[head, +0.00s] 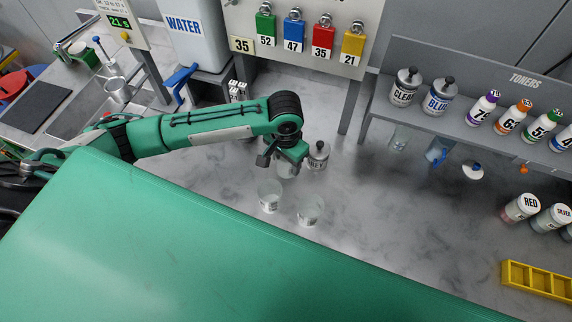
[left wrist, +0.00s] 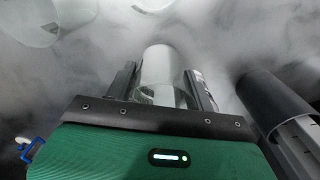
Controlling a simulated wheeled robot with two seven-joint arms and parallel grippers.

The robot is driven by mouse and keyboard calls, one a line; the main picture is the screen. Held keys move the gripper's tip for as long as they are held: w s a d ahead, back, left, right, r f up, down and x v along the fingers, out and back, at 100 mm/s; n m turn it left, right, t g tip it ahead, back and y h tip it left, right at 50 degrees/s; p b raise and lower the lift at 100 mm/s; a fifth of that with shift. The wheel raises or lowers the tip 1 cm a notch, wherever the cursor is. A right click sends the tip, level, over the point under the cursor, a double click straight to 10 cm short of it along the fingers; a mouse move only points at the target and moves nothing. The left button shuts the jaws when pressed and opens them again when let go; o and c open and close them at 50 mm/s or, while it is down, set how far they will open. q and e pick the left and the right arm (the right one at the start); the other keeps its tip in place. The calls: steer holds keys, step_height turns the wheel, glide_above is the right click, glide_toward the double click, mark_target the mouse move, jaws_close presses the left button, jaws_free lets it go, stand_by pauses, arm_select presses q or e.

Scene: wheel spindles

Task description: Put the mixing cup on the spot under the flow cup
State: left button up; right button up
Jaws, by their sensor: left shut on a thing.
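My left gripper (head: 287,160) is over the grey worktop, left of a dark-lidded can. It is shut on a clear mixing cup (head: 286,170), partly hidden by the gripper. In the left wrist view the cup (left wrist: 163,70) sits between the two dark fingers. Two more clear cups stand in front of it, one at left (head: 269,196) and one at right (head: 309,210). A metal cup that looks like the flow cup (head: 117,90) is at the upper left, by the timer panel; the spot below it cannot be made out. My right gripper is not in view.
The dark-lidded can (head: 318,155) stands close to the right of the held cup. A white water container (head: 195,35) with a blue tap is behind my left arm. A toner shelf (head: 470,75) is at right, a yellow tray (head: 538,281) at lower right.

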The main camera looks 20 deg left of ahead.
mark_target(286, 167)
arm_select(q)
steer(key=shift+f, duration=1.85)
steer(key=shift+p, duration=0.3)
steer(key=o, duration=0.9)
steer(key=shift+f, duration=0.1)
steer(key=shift+o, duration=0.2)
